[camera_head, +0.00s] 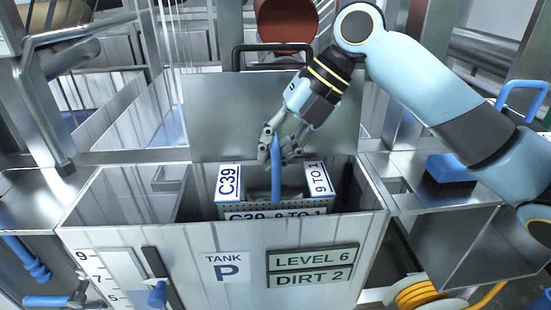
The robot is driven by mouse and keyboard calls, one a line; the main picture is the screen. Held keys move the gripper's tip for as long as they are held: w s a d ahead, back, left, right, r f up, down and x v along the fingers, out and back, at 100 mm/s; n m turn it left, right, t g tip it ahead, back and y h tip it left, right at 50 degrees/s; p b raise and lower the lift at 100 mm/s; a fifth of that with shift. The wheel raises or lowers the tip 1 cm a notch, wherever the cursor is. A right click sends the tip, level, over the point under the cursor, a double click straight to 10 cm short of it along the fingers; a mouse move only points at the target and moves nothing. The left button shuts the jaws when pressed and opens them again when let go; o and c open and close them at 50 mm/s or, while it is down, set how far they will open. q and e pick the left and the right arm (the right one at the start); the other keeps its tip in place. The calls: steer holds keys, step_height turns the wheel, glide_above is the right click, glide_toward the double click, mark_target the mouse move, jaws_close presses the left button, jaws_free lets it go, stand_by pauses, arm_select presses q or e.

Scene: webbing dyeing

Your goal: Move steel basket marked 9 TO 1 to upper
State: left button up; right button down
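The steel basket (261,209) sits inside tank P, its top near the tank's rim. It is perforated grey metal with white labels reading C39 and 9 TO 1 and an upright blue handle (276,182). Its lower part is hidden by the tank's front wall. My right gripper (279,155) comes down from the upper right, with its fingers on either side of the top of the blue handle. They look closed on it, though the contact is partly hidden. My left gripper is not in view.
Tank P (165,240) has signs LEVEL 6 and DIRT 2 on its front. A raised steel lid (215,115) with a black handle stands behind the basket. A blue brush-like block (450,169) lies on the right counter. Steel posts and pipes stand left and right.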

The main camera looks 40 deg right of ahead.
steer(key=r+p, duration=0.2)
steer(key=r, duration=0.1)
steer(key=r+p, duration=0.2)
steer(key=r, duration=0.2)
steer(key=r+p, duration=0.3)
steer(key=shift+d+r, duration=0.2)
steer(key=shift+d, duration=0.1)
steer(key=shift+s+r+p, duration=0.15)
steer(key=shift+r+p, duration=0.35)
steer(key=shift+r, duration=0.05)
steer(key=shift+f, duration=0.1)
